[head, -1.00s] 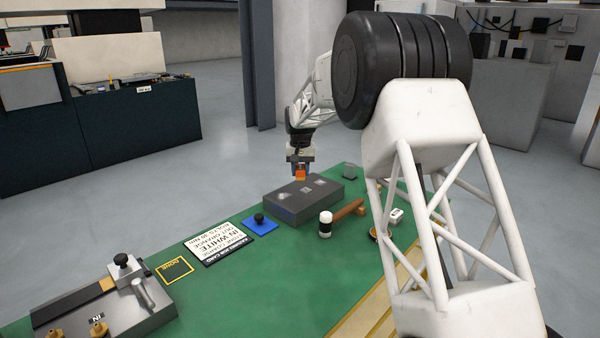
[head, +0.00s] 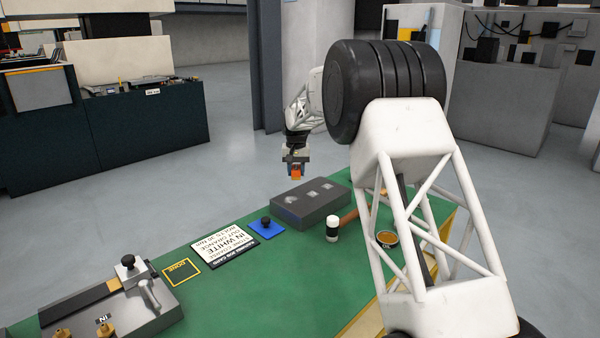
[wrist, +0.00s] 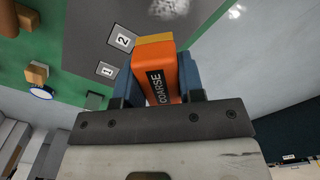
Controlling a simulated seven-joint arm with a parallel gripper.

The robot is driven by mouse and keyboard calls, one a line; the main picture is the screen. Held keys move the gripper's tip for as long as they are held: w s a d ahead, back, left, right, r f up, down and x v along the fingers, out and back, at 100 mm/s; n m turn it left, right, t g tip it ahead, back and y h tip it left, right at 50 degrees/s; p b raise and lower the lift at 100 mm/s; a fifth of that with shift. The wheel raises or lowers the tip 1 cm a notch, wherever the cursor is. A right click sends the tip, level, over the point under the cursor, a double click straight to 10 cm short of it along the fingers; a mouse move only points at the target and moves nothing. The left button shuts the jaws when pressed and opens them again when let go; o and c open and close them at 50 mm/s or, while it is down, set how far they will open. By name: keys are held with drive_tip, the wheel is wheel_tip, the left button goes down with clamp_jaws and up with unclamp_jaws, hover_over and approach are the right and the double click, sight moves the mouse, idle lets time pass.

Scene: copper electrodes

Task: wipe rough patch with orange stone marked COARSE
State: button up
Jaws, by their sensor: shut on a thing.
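My gripper (head: 296,168) is shut on the orange stone (head: 296,174) and holds it in the air, apart from the dark grey block (head: 312,213), beyond its far left side. In the wrist view the stone (wrist: 160,75) shows the label COARSE and a yellow end, between the blue fingers of my gripper (wrist: 158,80). The block (wrist: 95,40) has several pale patches on top; the wrist view shows a whitish rough patch (wrist: 168,8) near the tag 2 (wrist: 122,39) and the tag 1 (wrist: 105,70). Which tag belongs to which patch is unclear.
The block lies on a green bench (head: 265,290). A printed card (head: 228,246), a DONE square (head: 182,268) and a grey fixture (head: 150,315) lie further left.

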sight(296, 196)
idle(0.3)
drive_tip(key=shift+f, duration=4.1)
drive_tip(key=shift+s+a+r, duration=0.35)
clamp_jaws()
drive_tip(key=shift+s+a+f, duration=0.35)
drive_tip(key=shift+s+a, duration=1.95)
drive_tip(key=shift+s, duration=0.05)
drive_tip(key=shift+w+d, duration=2.55)
drive_tip(key=shift+w, duration=0.05)
drive_tip(key=shift+w+d+r, duration=0.1)
drive_tip(key=shift+w+r, duration=0.05)
drive_tip(key=shift+r, duration=3.95)
